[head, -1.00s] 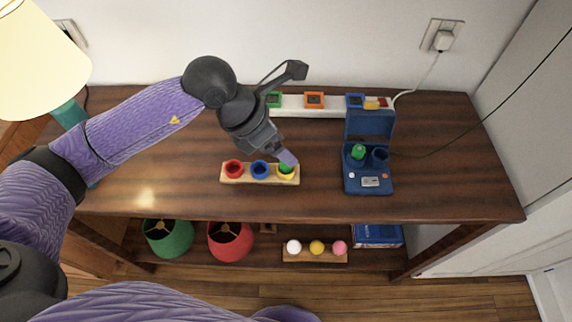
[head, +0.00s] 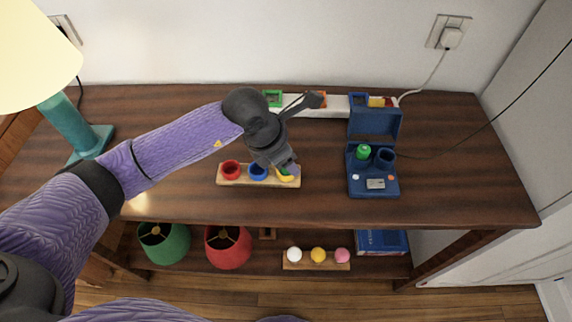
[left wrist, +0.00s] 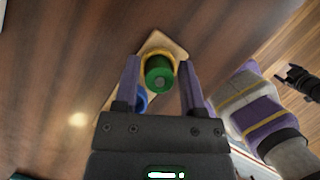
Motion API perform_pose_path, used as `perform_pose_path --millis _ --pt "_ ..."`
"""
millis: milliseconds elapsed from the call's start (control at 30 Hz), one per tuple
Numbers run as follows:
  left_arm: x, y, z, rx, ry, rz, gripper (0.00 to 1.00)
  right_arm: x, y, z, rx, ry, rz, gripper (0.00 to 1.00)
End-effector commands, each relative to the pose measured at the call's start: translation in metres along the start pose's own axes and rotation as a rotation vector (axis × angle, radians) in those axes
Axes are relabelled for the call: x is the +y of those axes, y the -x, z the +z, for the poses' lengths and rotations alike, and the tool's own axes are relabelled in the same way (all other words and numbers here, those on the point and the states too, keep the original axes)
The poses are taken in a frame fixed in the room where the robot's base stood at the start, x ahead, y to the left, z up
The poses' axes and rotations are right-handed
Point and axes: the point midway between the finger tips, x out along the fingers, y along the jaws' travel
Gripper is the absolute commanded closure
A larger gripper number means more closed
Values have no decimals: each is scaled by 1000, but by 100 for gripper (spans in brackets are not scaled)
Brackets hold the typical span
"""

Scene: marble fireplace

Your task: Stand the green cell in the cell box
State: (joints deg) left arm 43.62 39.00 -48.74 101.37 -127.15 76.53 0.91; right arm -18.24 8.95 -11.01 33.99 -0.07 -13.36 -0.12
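A green cell (left wrist: 158,74) stands in the yellow cup (left wrist: 146,58) at the right end of a small wooden rack (head: 243,181). My left gripper (head: 287,170) is over that cup and mostly hides the cell in the head view. In the left wrist view its fingers (left wrist: 160,70) are apart on either side of the cell, with gaps. The blue cell box (head: 374,190) stands open to the right. Its left socket holds another green cell (head: 363,152); its right socket (head: 385,156) looks empty. A dark shape (left wrist: 304,83) at the wrist view's right edge may be my right gripper.
The rack's red cup (head: 231,169) and blue cup (head: 257,171) are beside the yellow one. A white strip (head: 337,102) with coloured squares lies behind. A lamp (head: 72,125) stands at left. The tabletop between rack and box is clear.

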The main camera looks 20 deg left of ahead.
Motion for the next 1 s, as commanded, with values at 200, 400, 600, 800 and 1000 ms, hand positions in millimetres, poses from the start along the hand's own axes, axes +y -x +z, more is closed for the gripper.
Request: perform_pose_path --millis 200,400,600,800,1000 --pt "0 0 0 0 0 0 96 -4 0 -6 10 -3 -7 18" --pt "0 0 0 0 0 0 100 -9 0 -7 12 -5 -15 18" --pt "0 10 5 -3 -1 1 100 -9 5 -4 8 -4 -15 18" --pt "0 62 26 -5 -3 3 100 -5 25 -1 14 -1 -10 18" --pt "-2 96 39 -2 -58 -22 100 -7 39 -6 32 1 -13 18"
